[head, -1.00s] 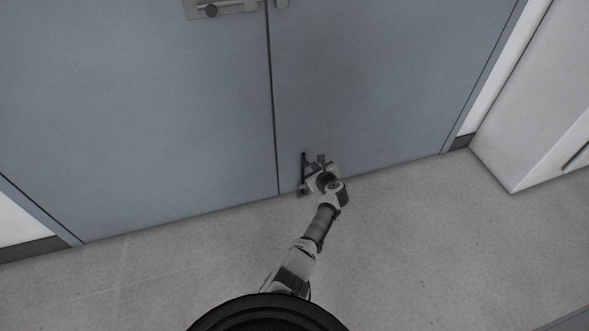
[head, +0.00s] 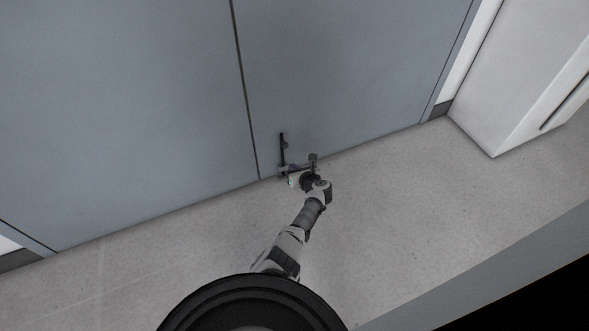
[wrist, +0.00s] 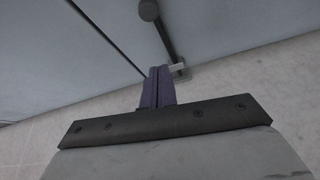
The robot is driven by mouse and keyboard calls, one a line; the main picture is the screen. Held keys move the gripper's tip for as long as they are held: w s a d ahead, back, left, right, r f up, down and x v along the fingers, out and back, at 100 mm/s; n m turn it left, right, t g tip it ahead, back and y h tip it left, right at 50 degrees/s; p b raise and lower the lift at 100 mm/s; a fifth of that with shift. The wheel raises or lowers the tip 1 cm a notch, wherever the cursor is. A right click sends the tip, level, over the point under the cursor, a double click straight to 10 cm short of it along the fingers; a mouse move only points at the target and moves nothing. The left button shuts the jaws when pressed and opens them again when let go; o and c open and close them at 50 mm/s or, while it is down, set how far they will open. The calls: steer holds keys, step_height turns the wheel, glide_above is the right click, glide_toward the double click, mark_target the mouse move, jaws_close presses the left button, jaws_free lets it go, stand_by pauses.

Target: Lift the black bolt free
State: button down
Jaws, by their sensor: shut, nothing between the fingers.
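The black bolt (head: 283,150) is a thin dark rod with a round knob, upright low on the right door leaf. It also shows in the wrist view (wrist: 165,35), with the knob at the top and the lower end at a small light bracket (wrist: 180,70) near the floor. My gripper (head: 286,173) is down at the bolt's lower end in the head view. In the wrist view its purple fingers (wrist: 157,84) are shut together, just left of and below the rod's foot. Nothing shows between them. Whether a fingertip touches the bracket I cannot tell.
The blue-grey double door (head: 130,110) fills the back, with a dark seam between its leaves. A white cabinet (head: 520,75) stands at the right. The speckled grey floor (head: 400,210) is clear in front. A grey edge (head: 490,265) runs across the lower right.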

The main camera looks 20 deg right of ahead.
steer(key=d+f+b+x, duration=0.1)
steer(key=b+x, duration=0.7)
steer(key=b, duration=0.1)
steer(key=shift+w+a+r+p, duration=0.15)
steer(key=shift+r+p, duration=0.65)
steer(key=shift+r, duration=0.45)
steer(key=shift+w+a+r+p, duration=0.15)
steer(key=shift+r+p, duration=0.65)
steer(key=shift+r, duration=0.4)
steer(key=shift+d, duration=0.1)
step_height(320, 180, up, 5)
steer(key=p, duration=0.5)
steer(key=shift+f, duration=0.15)
steer(key=p, duration=0.7)
glide_toward(287, 145)
step_height(287, 145, down, 2)
steer(key=a, duration=0.2)
steer(key=shift+s+d+p, duration=0.15)
steer(key=shift+s+p, duration=0.35)
steer(key=shift+s, duration=0.15)
steer(key=shift+s+d+p, duration=0.2)
steer(key=shift+s+p, duration=0.3)
steer(key=shift+s, duration=0.15)
